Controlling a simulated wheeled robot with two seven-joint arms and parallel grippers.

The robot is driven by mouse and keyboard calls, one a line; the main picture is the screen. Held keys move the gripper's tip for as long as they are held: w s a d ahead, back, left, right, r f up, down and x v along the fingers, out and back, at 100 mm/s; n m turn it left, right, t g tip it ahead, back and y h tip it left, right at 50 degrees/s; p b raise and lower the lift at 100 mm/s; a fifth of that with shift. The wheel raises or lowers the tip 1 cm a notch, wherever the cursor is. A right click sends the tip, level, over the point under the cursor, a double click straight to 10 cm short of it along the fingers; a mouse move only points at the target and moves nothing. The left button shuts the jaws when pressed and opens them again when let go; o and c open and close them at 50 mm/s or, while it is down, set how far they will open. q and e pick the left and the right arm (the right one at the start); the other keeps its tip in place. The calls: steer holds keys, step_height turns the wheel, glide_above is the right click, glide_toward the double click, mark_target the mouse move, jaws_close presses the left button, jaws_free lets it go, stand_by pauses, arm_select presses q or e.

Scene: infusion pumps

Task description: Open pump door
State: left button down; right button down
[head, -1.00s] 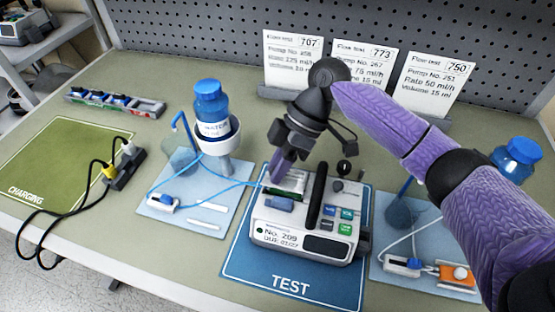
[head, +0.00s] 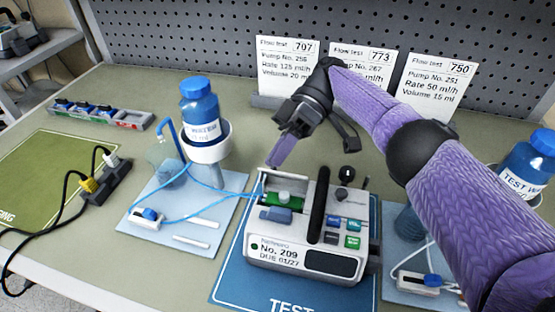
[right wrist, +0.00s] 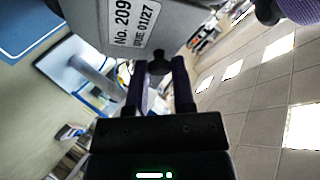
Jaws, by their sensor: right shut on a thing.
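The grey-white pump No. 209 (head: 300,262) stands on the blue TEST mat (head: 235,283). Its upper left compartment (head: 284,200) shows a green inside and a white round part. A thin pale edge (head: 262,184) stands up at the compartment's left; I cannot tell whether it is the door. My right gripper (head: 276,163) reaches down from behind, tips by the compartment's rear left. In the right wrist view, the right gripper (right wrist: 159,72) is shut on a small dark knob (right wrist: 158,55), near the pump's labelled face (right wrist: 133,24). What the knob belongs to is unclear. My left gripper is not in view.
A blue-capped water bottle (head: 200,105) sits in a white holder left of the pump, with blue tubing near it. A power strip (head: 105,180) lies further left. Flow test cards (head: 285,65) stand behind. Another bottle (head: 530,165) is at the right.

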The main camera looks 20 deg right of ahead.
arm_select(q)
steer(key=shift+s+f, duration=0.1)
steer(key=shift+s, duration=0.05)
arm_select(e)
steer(key=c, duration=0.9)
jaws_free()
steer(key=shift+o, duration=0.8)
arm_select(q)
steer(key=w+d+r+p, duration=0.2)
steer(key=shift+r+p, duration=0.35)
arm_select(e)
step_height(320, 180, up, 10)
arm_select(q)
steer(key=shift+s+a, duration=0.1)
